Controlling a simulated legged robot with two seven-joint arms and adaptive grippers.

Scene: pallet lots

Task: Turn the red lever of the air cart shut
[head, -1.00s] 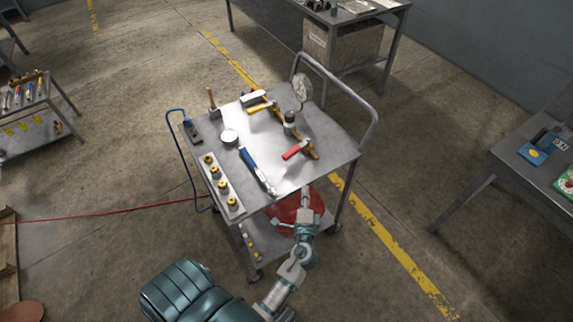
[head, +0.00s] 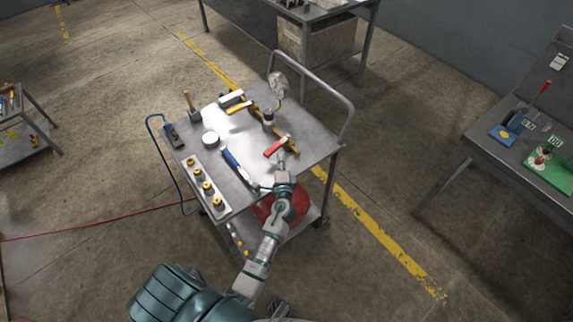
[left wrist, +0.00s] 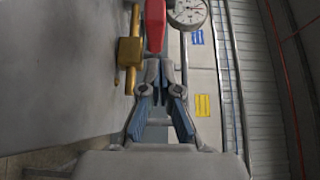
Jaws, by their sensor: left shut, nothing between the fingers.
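The air cart (head: 312,150) is a grey metal cart with a yellow-brass pipe (head: 254,107) across its top. The red lever (head: 275,147) sits at the near right end of this pipe, lying at an angle across it. A yellow lever (head: 239,108) is at the far end. My left gripper (head: 283,168) is over the cart's near edge, just short of the red lever. In the left wrist view the shut, empty fingers (left wrist: 160,70) point at the near end of the red lever (left wrist: 155,25), with the brass valve body (left wrist: 129,51) to the left. Whether they touch the lever is unclear.
A round gauge (head: 278,84) stands up behind the lever. A blue-handled tool (head: 236,164), a strip with several brass fittings (head: 203,184) and a mallet (head: 190,101) are on the cart top. A push handle (head: 340,100) rises at the right. A side table (head: 525,165) stands farther right.

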